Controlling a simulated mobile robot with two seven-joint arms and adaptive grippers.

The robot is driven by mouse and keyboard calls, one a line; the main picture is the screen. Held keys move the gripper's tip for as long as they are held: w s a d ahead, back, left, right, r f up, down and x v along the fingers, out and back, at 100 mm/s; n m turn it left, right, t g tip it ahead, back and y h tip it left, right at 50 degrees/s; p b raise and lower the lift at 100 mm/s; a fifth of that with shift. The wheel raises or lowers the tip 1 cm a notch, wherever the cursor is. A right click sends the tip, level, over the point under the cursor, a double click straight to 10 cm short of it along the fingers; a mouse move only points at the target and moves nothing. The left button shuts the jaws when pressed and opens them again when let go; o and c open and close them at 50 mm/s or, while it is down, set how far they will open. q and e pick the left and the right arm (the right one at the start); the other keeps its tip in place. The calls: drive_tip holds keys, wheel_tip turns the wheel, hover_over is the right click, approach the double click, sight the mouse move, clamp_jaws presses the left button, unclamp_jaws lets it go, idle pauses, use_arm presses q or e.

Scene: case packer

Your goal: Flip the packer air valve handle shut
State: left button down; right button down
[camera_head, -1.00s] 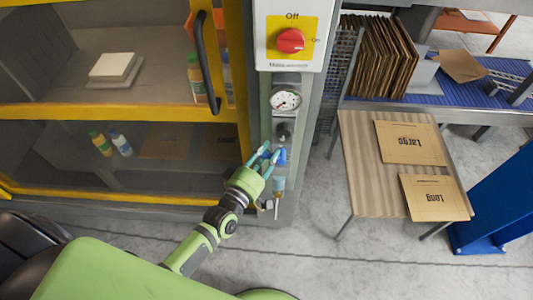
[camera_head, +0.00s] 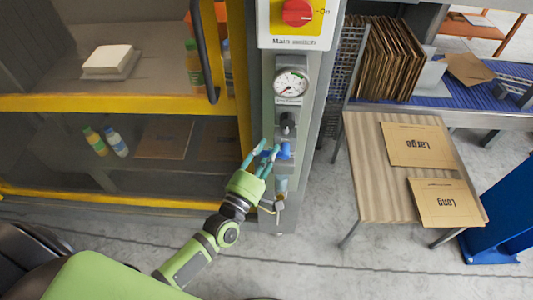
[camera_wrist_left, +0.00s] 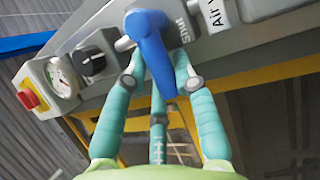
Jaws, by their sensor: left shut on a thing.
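The blue air valve handle (camera_head: 284,150) is on the grey panel strip below the pressure gauge. In the left wrist view the handle (camera_wrist_left: 153,50) runs from its pivot at the top down between my fingers. A label reading "Shut" (camera_wrist_left: 184,28) is right beside it, and a partly cut-off "Air v" label (camera_wrist_left: 215,14) is farther right. My left gripper (camera_head: 268,152), green with teal fingers, reaches the panel from the lower left and is shut on the handle; its fingers also show in the left wrist view (camera_wrist_left: 158,95). My right gripper is not in view.
Above the valve are a black knob (camera_head: 288,122), a pressure gauge (camera_head: 290,83) and the red main switch (camera_head: 297,13). The yellow-framed packer door (camera_head: 120,103) with its dark handle (camera_head: 207,60) is left. A wooden table (camera_head: 375,190) with flat cartons stands right.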

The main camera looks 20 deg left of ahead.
use_arm(q)
drive_tip(key=shift+f, duration=0.1)
drive_tip(key=c, duration=0.9)
unclamp_jaws()
drive_tip(key=shift+c, duration=0.2)
drive_tip(key=v, duration=1.2)
